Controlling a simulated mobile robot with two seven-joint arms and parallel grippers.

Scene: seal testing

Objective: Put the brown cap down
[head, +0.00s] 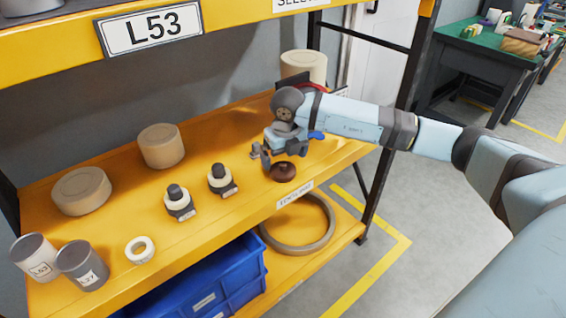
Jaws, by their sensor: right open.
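The brown cap (283,172) is a small round dark-brown piece on the orange shelf (225,211), near its front edge. It appears to rest on the shelf surface. My right gripper (262,157) is open, just above and to the left of the cap, apart from it as far as I can see. The right arm comes in from the right. My left gripper is not in view.
Two black-and-cream fittings (180,203) stand left of the cap. A cream ring (139,249), two grey cups (82,265) and tan cylinders (161,146) are farther left. A blue crate (205,290) and a large ring (299,222) sit below. Shelf between fittings and cap is clear.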

